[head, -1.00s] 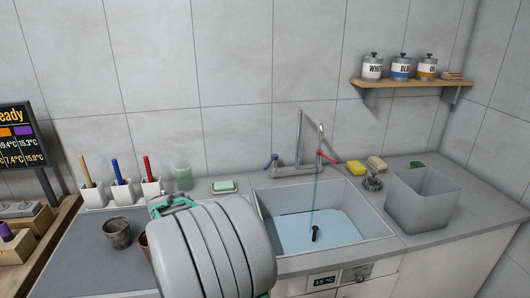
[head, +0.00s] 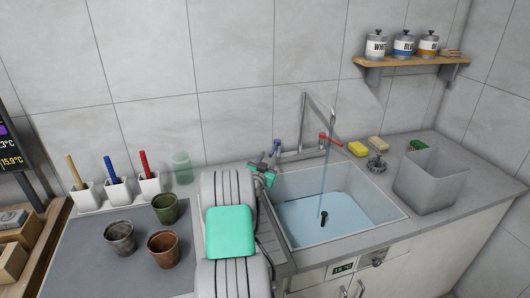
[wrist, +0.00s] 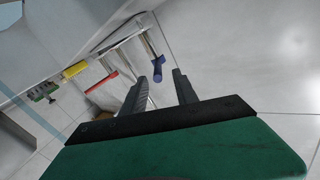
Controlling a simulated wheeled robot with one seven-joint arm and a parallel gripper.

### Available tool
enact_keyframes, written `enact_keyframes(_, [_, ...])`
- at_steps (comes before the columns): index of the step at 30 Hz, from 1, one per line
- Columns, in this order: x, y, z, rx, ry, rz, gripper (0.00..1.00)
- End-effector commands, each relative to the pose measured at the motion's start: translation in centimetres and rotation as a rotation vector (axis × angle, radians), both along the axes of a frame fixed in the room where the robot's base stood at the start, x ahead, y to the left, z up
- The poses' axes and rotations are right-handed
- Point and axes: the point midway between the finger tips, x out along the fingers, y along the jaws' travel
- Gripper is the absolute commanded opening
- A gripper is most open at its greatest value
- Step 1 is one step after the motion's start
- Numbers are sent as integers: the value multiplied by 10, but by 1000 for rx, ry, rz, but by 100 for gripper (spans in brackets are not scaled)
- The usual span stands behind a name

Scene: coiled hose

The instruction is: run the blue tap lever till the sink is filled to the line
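The blue tap lever (head: 276,147) is on the left of the tap (head: 305,125). The red lever (head: 330,139) is on its right. A thin stream of water (head: 322,185) falls into the sink (head: 382,226), where pale blue water (head: 345,215) covers the bottom, below the rim. I cannot make out the fill line. My gripper (head: 268,165) is just in front of the blue lever, partly hidden by my arm. In the wrist view my gripper (wrist: 158,76) has its fingers apart, with the blue lever (wrist: 156,70) showing between the tips; contact cannot be told.
A grey bin (head: 432,180) stands right of the sink. Pots (head: 164,248) and brush holders (head: 117,191) stand on the left. A display (head: 343,267) is on the front.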

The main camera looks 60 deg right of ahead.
Motion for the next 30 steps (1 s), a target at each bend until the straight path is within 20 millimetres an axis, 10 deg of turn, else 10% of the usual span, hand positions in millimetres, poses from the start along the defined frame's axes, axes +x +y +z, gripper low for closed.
enact_keyframes(15, [0,-78,0,0,-1,-20,35])
enact_keyframes(30, [4,-81,0,0,0,-16,21])
